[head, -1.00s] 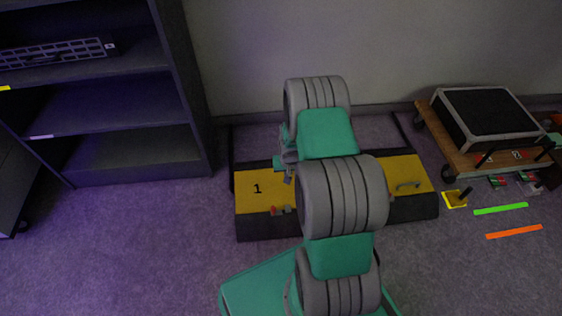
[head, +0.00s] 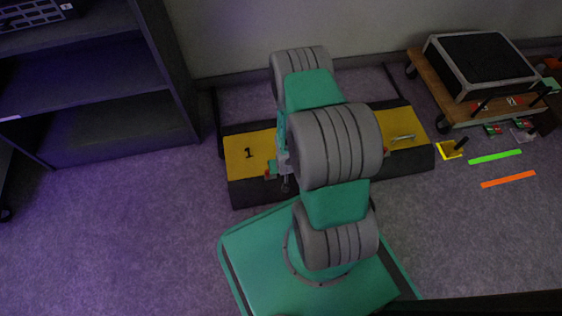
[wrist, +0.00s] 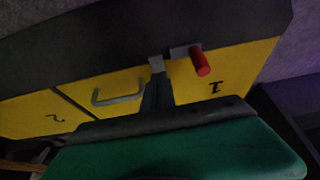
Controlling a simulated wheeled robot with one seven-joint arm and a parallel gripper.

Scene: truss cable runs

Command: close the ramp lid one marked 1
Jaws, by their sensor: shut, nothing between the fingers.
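The ramp has a dark frame with yellow lids. Lid one (head: 248,153), marked 1, is on the left and appears flat in the ramp top; part is behind my arm. In the wrist view lid one (wrist: 240,68) shows with its 1 upside down, a grey bar handle and a red-knobbed latch (wrist: 201,62). My gripper (head: 286,185) is at the ramp's front side, beside the red part. In the wrist view my gripper (wrist: 157,65) has its fingers together, empty, near the latch's grey base; I cannot tell whether they touch.
Lid two (wrist: 25,116) adjoins lid one; its handle (head: 403,138) shows on the right. A dark shelf unit (head: 90,100) stands at the left. A wooden dolly (head: 440,97) with a black-topped case is at the right. Green and orange strips lie on the floor. The left floor is clear.

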